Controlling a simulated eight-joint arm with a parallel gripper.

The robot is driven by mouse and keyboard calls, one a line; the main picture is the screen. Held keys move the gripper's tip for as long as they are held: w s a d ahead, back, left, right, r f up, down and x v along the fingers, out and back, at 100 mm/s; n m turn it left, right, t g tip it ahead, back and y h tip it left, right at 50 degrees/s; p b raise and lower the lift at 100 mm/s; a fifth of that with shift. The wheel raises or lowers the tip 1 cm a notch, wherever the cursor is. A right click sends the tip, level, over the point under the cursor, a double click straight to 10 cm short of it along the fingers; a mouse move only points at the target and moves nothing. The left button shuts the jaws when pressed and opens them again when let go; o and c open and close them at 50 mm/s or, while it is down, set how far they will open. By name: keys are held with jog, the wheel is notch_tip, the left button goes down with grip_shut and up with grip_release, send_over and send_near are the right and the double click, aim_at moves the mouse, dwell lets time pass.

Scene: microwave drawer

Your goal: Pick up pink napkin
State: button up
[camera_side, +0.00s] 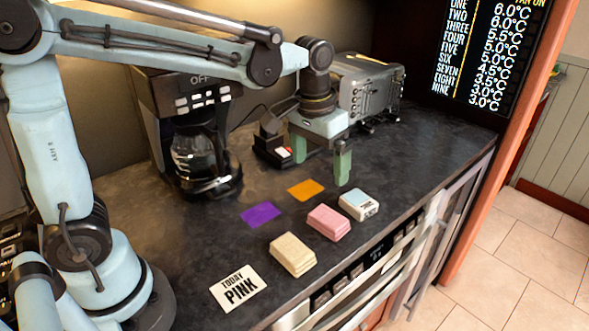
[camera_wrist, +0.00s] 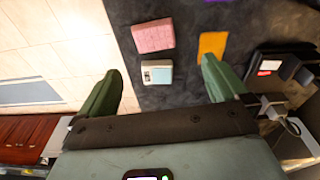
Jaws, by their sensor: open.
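The pink napkin (camera_side: 329,222) is a folded, block-like stack on the dark counter, between a cream stack and a white and pale blue one. It also shows in the wrist view (camera_wrist: 153,36) at the top, beyond the fingertips. My gripper (camera_side: 321,160) is above the counter, behind and near the orange square, with its two green fingers apart and nothing between them. In the wrist view my gripper's fingers (camera_wrist: 162,82) are spread wide, with the white and pale blue block (camera_wrist: 157,72) showing between them. My gripper does not touch the pink napkin.
A cream stack (camera_side: 292,255), a purple square (camera_side: 260,215), an orange square (camera_side: 306,189) and a card reading "TODAY PINK" (camera_side: 238,288) lie on the counter. A coffee maker (camera_side: 196,154) and a toaster (camera_side: 366,88) stand behind. The counter's front edge is close to the stacks.

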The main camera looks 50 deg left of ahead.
aim_at(329, 217)
jog(key=shift+g, duration=0.7)
jog(key=f, duration=0.4)
jog(key=w+d+f, duration=0.1)
jog(key=f, duration=0.4)
jog(key=w+f, duration=0.1)
jog(key=f, duration=0.3)
jog(key=shift+w+d+f, duration=0.2)
jog(key=shift+d+f, duration=0.05)
jog(key=shift+f, duration=0.1)
jog(key=shift+c, duration=0.2)
jog(key=c, duration=0.7)
